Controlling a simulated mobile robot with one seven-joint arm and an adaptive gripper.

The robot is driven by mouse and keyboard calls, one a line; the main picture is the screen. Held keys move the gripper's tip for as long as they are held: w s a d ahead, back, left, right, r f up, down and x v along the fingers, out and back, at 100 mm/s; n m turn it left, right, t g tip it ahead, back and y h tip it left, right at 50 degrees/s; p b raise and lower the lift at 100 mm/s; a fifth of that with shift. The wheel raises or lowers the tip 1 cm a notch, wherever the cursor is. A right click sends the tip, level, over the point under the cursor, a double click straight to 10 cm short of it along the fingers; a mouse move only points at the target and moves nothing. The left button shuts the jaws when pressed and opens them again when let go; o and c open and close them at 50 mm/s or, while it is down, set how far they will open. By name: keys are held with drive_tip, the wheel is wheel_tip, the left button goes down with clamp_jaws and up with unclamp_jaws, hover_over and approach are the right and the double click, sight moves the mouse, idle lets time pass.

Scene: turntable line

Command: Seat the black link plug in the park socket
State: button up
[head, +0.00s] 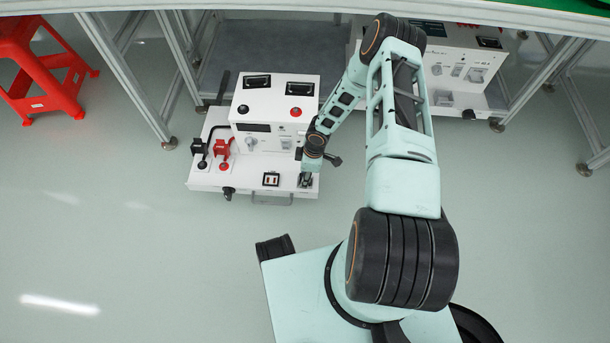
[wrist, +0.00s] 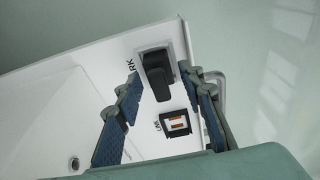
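The black link plug (wrist: 157,72) stands at the socket whose label reads "RK" in the wrist view, its first letters cut off. The plug covers the opening of that park socket (wrist: 179,45), and only a pale rim shows around it. I cannot tell how deep the plug sits. The link socket (wrist: 177,123) beside it is empty, with orange contacts showing; it also appears in the head view (head: 271,179). My gripper (wrist: 160,77) is open, one blue-padded finger on each side of the plug, with small gaps visible. In the head view my gripper (head: 307,172) is over the panel's right front corner.
The white panel box (head: 270,130) carries meters and knobs. A red lever (head: 223,148) and a black lever (head: 199,148) stand at its left. A handle (head: 272,200) juts from its front edge. A second white unit (head: 465,70) stands back right. A red stool (head: 40,70) is far left.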

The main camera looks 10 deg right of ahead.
drive_tip(key=shift+r, duration=0.1)
wheel_tip(320, 180, up, 12)
drive_tip(key=d+p, duration=0.1)
drive_tip(key=p, duration=0.3)
drive_tip(key=shift+s+d+p, duration=0.3)
drive_tip(key=shift+d+p, duration=0.05)
drive_tip(key=shift+p, duration=0.05)
idle(0.6)
